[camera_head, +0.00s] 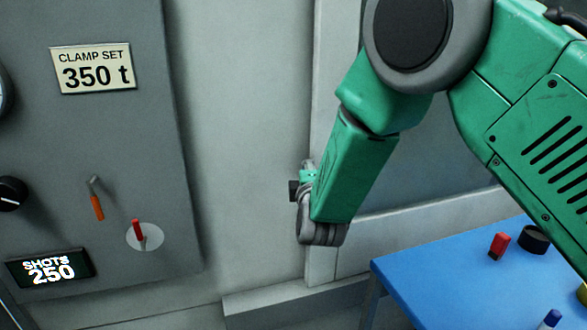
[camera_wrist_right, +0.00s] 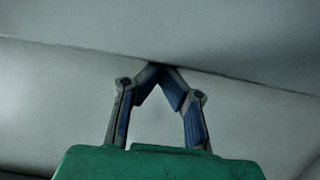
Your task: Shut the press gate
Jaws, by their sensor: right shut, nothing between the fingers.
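The press gate (camera_head: 335,120) is the pale framed panel with a darker grey pane, behind my right arm in the head view. Its left upright edge runs down beside my right gripper (camera_head: 308,165), which is small and partly hidden by its own wrist. In the right wrist view my right gripper (camera_wrist_right: 157,68) is shut and empty, its fingertips together at a dark seam between two pale surfaces. I cannot tell whether the tips touch there. My arm covers much of the gate. My left gripper is not in view.
A grey control panel (camera_head: 185,235) at the left carries a clamp sign (camera_head: 95,68), a shots display (camera_head: 50,270), an orange-handled lever (camera_head: 97,207) and a red switch (camera_head: 139,232). A blue table (camera_head: 420,280) at lower right holds a red object (camera_head: 499,245) and a black round one (camera_head: 535,239).

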